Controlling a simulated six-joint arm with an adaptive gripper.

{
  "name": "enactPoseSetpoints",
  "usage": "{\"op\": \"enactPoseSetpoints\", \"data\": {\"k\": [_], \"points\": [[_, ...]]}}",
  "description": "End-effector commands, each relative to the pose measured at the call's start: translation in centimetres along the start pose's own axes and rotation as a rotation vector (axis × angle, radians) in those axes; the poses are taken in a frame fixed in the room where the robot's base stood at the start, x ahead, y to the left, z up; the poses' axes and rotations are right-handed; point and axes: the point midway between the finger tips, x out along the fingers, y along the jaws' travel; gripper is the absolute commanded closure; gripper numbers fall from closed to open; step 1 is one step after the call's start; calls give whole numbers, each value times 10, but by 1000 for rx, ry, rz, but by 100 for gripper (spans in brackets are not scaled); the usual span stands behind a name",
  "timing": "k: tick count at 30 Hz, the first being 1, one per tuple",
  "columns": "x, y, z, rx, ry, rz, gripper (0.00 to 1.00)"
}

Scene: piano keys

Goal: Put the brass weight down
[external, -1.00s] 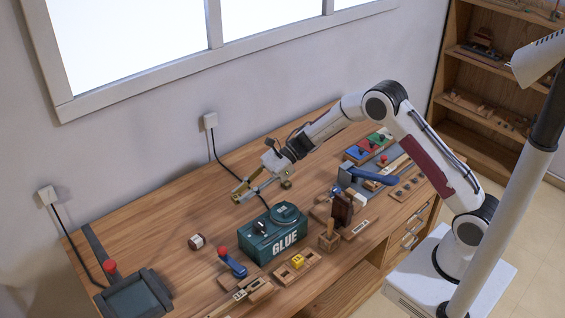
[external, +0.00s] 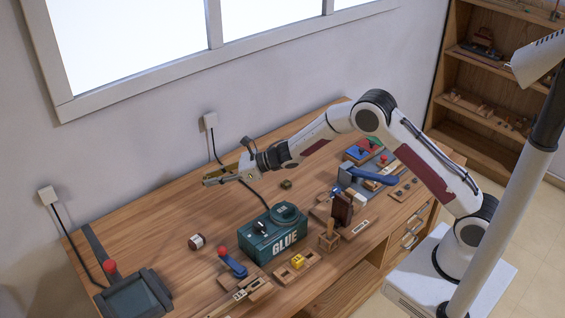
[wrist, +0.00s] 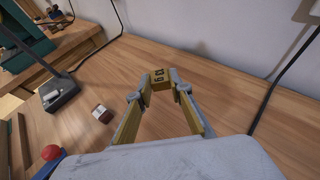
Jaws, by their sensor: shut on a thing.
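The brass weight (wrist: 160,79) is a small yellow block with dark markings, in the wrist view between my fingertips. My gripper (wrist: 159,92) is shut on it. In the external view my gripper (external: 208,179) is stretched out level over the back part of the wooden bench, left of the glue box. The weight is too small there to make out clearly. In the wrist view it appears above the bench top, but the exact gap below it cannot be told.
A small brownish-green item (external: 286,184) lies right of my gripper. Cables run along the wall. The bench's back left is clear.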

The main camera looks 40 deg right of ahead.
Motion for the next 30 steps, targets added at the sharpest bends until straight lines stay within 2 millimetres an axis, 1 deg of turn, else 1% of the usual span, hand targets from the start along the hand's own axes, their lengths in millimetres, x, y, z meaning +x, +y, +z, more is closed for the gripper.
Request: {"op": "enactPoseSetpoints", "data": {"k": [6,19,23,30], "points": [[0,-8,-6,11,0,-27,89],[1,-8,-9,10,0,-26,89],[5,-8,-19,12,1,-26,89],[17,-8,-48,11,1,-26,89]]}}
